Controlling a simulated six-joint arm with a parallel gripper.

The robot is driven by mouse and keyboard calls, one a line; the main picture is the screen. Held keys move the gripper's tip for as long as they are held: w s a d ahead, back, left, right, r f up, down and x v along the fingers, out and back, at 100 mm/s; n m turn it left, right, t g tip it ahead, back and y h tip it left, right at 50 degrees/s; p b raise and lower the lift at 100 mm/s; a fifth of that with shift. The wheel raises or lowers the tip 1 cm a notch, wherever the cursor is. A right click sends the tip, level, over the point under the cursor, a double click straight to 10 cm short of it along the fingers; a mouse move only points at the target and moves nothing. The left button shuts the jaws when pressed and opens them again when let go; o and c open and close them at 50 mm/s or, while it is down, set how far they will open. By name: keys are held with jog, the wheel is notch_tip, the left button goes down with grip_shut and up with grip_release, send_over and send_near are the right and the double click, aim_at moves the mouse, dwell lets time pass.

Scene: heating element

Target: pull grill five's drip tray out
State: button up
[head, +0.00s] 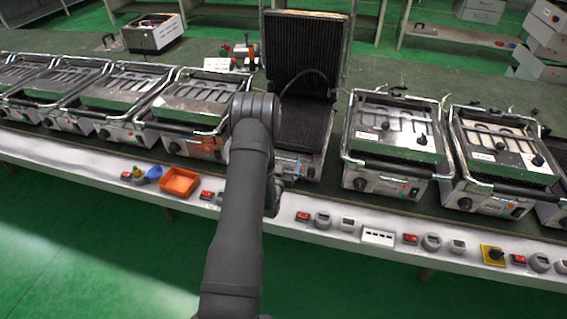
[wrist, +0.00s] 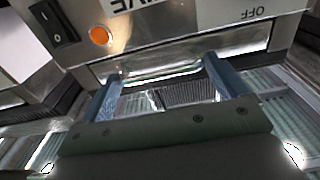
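Grill five (head: 303,130) stands in the row with its ribbed lid raised. Its front panel (wrist: 185,25) fills the top of the wrist view, with "IVE" partly readable. Below the panel is a shiny metal slot, where the drip tray's front (wrist: 165,74) appears to sit, flush or nearly so. My gripper (wrist: 163,66) has its two blue fingers spread wide, with the tips at the slot's lower edge. Nothing shows held between them. I cannot tell whether the tips touch the tray. In the head view my arm hides most of the gripper and the tray.
Closed grills stand on both sides, one close at right (head: 395,150) and one at left (head: 190,112). An orange bin (head: 180,183) and several small switches line the bench's front edge (head: 330,238). A rocker switch (wrist: 48,22) and orange light (wrist: 99,36) sit above the slot.

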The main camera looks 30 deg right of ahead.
jog(key=shift+a, duration=0.1)
jog(key=c, duration=0.7)
jog(key=shift+o, duration=0.2)
jog(key=shift+v, duration=2.95)
jog(key=shift+w, duration=0.15)
jog(key=o, duration=1.1)
jog(key=v, duration=1.7)
jog(key=shift+s+a, duration=0.2)
jog(key=shift+s, duration=0.05)
jog(key=shift+r, duration=0.1)
jog(key=x, duration=1.7)
jog(key=shift+w+d, duration=0.2)
jog(key=shift+d, duration=0.1)
